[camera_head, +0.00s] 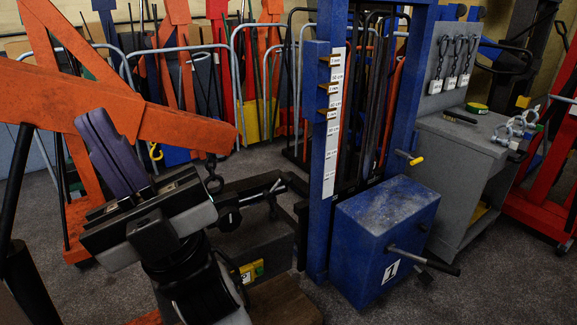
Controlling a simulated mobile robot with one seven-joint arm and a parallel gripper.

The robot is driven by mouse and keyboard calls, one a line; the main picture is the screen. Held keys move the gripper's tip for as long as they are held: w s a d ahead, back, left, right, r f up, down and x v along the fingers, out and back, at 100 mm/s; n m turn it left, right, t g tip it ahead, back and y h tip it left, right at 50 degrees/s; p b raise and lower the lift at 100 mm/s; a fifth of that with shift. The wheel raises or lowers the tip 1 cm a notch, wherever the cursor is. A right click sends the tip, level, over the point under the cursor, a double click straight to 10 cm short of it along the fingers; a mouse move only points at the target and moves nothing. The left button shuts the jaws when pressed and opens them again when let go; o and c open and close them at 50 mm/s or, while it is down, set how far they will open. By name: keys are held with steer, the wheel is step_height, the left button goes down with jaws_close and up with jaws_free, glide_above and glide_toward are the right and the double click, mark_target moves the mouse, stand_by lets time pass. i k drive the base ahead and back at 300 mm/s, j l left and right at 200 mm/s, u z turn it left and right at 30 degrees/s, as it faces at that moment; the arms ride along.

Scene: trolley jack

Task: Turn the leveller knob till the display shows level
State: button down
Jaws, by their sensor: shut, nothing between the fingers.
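My gripper (93,120) is at the left, on the end of my arm. Its two long dark purple fingers lie together, pointing up and left, in front of an orange jib; nothing shows between them. I cannot pick out the leveller knob or a readable display with certainty. A small yellow-green panel (252,270) shows low behind my wrist, on a dark grey box (252,235); its face is too small to read. My wrist and hand hide part of that area. The gripper is apart from this box, up and to its left.
A blue mast (317,200) with a white scale stands right of my arm. Beside it is a blue box (380,230) marked 1, with a black handle (435,262) sticking out right. A yellow-tipped lever (410,157) is above. A grey cabinet (465,150) stands right. Orange frames crowd the left.

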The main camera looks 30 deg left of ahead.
mark_target(230, 218)
steer(key=u, duration=1.2)
